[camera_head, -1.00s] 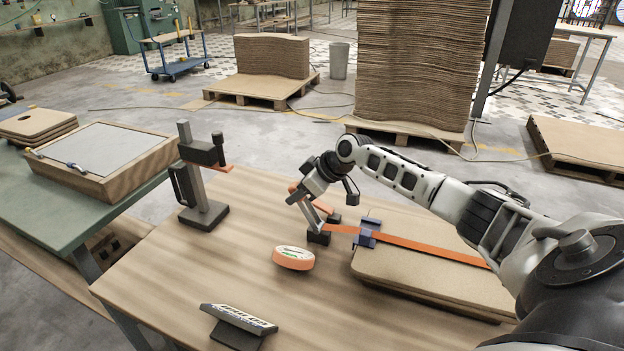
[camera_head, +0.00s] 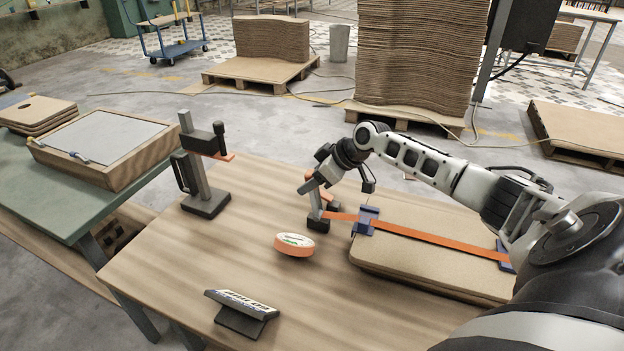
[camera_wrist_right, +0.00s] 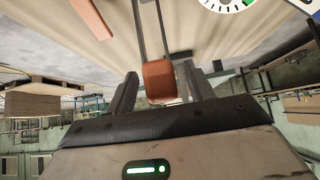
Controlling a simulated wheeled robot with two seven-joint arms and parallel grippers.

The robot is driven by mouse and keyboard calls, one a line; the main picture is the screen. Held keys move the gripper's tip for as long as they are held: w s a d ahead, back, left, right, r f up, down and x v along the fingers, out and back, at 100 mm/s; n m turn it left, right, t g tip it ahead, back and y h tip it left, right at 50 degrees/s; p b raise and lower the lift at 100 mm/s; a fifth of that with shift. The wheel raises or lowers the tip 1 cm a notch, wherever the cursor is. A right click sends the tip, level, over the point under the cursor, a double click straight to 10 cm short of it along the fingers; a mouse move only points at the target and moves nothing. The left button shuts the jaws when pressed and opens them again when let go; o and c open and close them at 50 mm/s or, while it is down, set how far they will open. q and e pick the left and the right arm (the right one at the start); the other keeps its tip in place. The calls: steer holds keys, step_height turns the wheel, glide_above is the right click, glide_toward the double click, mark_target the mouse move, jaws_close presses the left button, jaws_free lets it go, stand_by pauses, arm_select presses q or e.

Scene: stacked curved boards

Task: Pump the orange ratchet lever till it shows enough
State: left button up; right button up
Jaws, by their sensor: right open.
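The orange ratchet lever (camera_head: 308,177) stands up from its dark ratchet base (camera_head: 318,224) on the wooden table, left of the stacked boards. My right gripper (camera_head: 315,186) is at the lever's top end. In the right wrist view the orange handle tip (camera_wrist_right: 158,82) lies between the open fingers of my right gripper (camera_wrist_right: 160,74), with grey bars running up from it. I cannot tell whether the fingers touch it. An orange strap (camera_head: 430,238) runs from the ratchet over the boards (camera_head: 420,262). A round orange gauge (camera_head: 295,245) with a white and green face lies left of the ratchet.
Blue corner pieces (camera_head: 366,221) sit under the strap at the boards' edges. A black post stand (camera_head: 205,203) is at the table's back left. A small sloped panel (camera_head: 242,305) stands at the front. The table between them is clear.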

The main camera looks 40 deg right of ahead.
steer(key=shift+r, duration=0.1)
steer(key=p+v, duration=0.6)
steer(key=shift+s+r, duration=0.25)
steer(key=shift+s, duration=0.05)
steer(key=shift+d, duration=0.15)
